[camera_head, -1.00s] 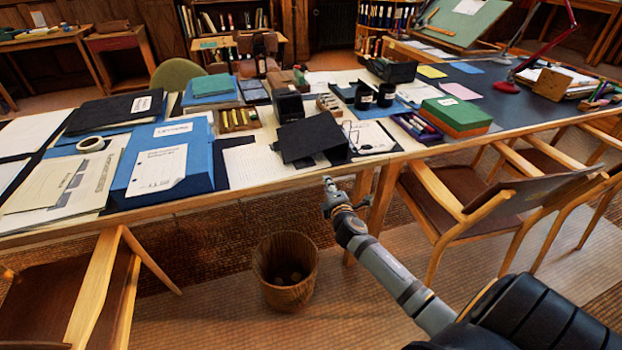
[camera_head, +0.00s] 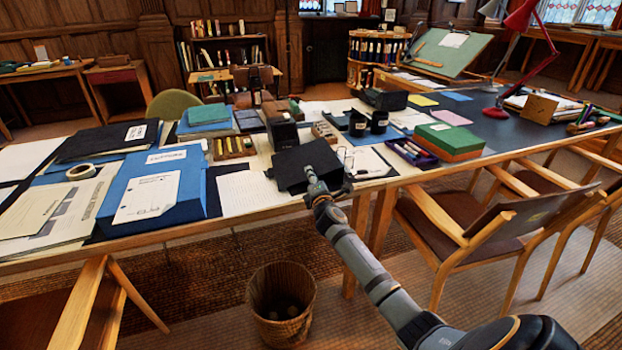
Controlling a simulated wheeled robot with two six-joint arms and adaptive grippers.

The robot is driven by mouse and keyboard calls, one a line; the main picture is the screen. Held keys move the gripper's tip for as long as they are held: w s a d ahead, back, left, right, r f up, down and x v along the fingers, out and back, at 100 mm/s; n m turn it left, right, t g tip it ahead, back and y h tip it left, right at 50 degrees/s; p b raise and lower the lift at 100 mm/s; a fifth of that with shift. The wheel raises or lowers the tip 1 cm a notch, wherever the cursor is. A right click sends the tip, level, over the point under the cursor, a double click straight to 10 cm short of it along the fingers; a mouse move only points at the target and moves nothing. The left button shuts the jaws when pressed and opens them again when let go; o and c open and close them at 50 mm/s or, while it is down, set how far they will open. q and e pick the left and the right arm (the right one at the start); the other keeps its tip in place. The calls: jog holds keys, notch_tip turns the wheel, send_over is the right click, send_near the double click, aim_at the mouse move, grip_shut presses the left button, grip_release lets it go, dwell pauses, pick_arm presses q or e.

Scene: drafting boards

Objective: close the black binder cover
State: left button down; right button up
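The black binder lies open near the table's front edge. Its black cover (camera_head: 297,164) is tilted up to the left of the ring mechanism, and white pages (camera_head: 367,160) lie on the right side. My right gripper (camera_head: 311,175) is at the front of the cover, overlapping its lower part in the picture. I cannot tell whether it touches the cover, nor whether its fingers are open or shut. The arm hides part of the binder's spine and lower edge. My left gripper is out of view.
Left of the binder are a sheet of lined paper (camera_head: 245,192) and a blue box file (camera_head: 180,205). To the right stand a purple pen tray (camera_head: 412,153) and a green and orange box stack (camera_head: 450,141). Chairs and a wastebasket (camera_head: 281,305) stand in front of the table.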

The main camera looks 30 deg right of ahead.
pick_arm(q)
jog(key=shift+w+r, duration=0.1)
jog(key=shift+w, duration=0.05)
pick_arm(e)
jog(key=shift+w, duration=0.15)
grip_shut()
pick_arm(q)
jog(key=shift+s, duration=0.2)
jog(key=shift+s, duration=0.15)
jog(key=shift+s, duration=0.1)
